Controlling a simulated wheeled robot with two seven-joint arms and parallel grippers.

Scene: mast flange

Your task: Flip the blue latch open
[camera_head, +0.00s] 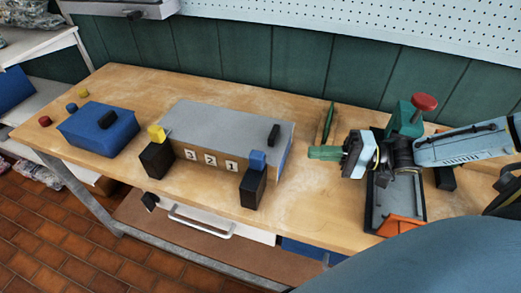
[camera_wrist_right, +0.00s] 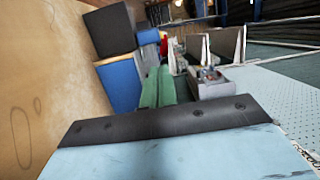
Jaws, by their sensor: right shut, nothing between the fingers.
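The blue latch (camera_head: 258,160) is a small blue block on top of a black block (camera_head: 253,190), at the front right corner of a grey-topped wooden box (camera_head: 225,122) marked 3, 2, 1. My right gripper (camera_head: 325,152) has green fingers pointing left. It is to the right of the latch, apart from it. The fingers are shut and empty; they also show in the right wrist view (camera_wrist_right: 158,88). That view has a blue block beside a dark block ahead of the fingers; I cannot tell if it is the latch. My left gripper is out of view.
A yellow block (camera_head: 156,134) sits on another black block (camera_head: 157,161) at the box's left. A blue box (camera_head: 98,130) stands further left. A grey tray (camera_head: 380,205) and a green holder with red knob (camera_head: 424,102) are near my right arm.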

